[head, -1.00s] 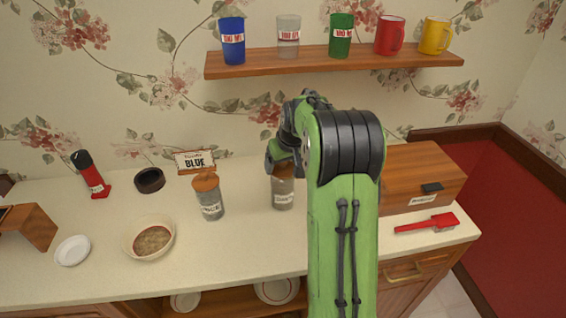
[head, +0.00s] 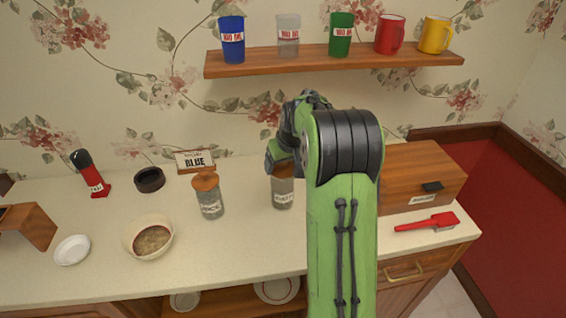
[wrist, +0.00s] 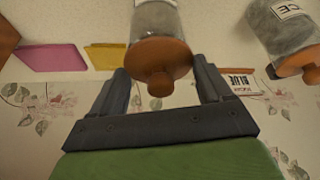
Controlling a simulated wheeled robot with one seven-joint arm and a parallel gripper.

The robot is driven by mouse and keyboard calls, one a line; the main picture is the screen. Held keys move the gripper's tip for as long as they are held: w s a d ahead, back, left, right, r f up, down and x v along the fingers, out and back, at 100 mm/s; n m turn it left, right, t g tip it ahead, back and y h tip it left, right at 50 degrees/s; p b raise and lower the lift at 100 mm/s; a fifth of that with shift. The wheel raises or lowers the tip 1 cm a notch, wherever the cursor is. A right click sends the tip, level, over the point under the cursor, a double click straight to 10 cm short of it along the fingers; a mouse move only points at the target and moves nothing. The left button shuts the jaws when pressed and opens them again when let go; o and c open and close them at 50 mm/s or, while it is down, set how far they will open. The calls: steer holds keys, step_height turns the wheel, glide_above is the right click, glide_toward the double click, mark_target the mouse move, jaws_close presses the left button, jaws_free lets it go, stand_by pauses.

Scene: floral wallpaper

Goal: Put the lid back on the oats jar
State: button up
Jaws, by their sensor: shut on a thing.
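The oats jar (head: 283,193) is a clear jar with a white label, standing upright on the counter in the head view. Its wooden lid (wrist: 158,52) is at the jar's mouth and looks seated on it, with the round knob towards my wrist. My gripper (wrist: 160,68) is shut on the lid, one finger on either side. The jar's glass (wrist: 158,20) shows just beyond the lid in the wrist view. In the head view my arm hides part of the gripper, and I cannot tell there whether any gap is left under the lid.
The rice jar (head: 211,205) with its own wooden lid stands left of the oats jar. A "BLUE" sign (head: 195,160), a bowl of grain (head: 150,240) and a white dish (head: 72,250) are further left.

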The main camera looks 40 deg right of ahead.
stand_by(0.3)
steer(key=o, duration=1)
steer(key=shift+c, duration=0.2)
steer(key=shift+r+p, duration=3)
steer(key=shift+r, duration=0.55)
steer(key=shift+f, duration=0.1)
